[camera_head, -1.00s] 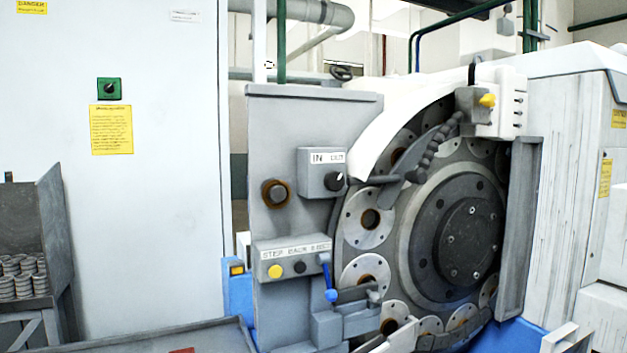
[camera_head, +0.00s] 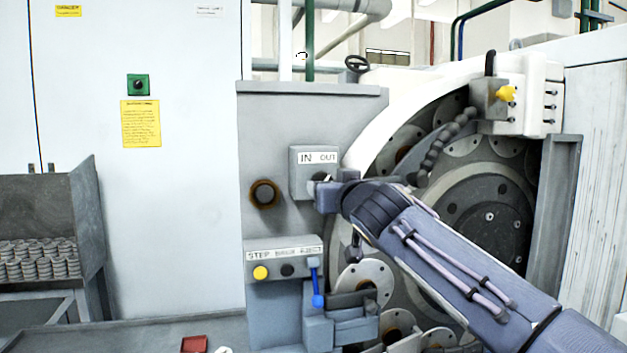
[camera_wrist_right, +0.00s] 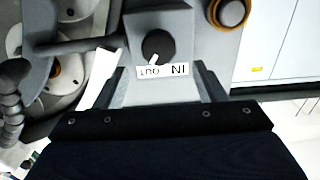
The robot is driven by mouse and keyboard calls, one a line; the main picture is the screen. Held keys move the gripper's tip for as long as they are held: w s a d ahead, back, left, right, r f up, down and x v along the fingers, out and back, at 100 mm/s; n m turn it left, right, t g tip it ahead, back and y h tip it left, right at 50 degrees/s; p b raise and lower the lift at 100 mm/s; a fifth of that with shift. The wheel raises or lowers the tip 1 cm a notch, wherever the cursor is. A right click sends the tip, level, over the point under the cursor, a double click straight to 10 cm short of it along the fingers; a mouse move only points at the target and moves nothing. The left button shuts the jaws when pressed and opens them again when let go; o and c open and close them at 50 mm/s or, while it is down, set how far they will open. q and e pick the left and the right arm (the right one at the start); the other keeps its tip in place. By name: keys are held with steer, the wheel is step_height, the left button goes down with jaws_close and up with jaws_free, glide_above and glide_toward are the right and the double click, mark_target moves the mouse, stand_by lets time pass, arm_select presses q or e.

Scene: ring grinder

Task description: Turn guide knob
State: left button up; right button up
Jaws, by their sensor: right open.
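The guide knob is a black round knob (camera_wrist_right: 157,45) with a white pointer mark, on a grey box (camera_head: 301,184) labelled IN and OUT. In the wrist view the box is upside down and the pointer leans toward the OUT word. In the head view the knob (camera_head: 320,177) is partly hidden by my right gripper (camera_head: 328,193), which is at the front of the box. In the wrist view my right gripper (camera_wrist_right: 163,80) is open and its fingers show on either side of the box's lower part. Contact with the knob cannot be seen. My left gripper is not in view.
Below is a panel (camera_head: 284,260) with a yellow button, a black button and a blue lever (camera_head: 317,290). A round brown-rimmed fitting (camera_head: 265,194) sits left of the box. The grinder's large disc (camera_head: 487,215) lies behind my right arm.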

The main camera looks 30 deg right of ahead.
steer(key=p+x, duration=0.1)
steer(key=x, duration=0.4)
steer(key=shift+w+d+p, duration=0.15)
steer(key=shift+w+p, duration=0.2)
steer(key=c, duration=1)
steer(key=shift+o, duration=0.2)
steer(key=shift+f, duration=0.1)
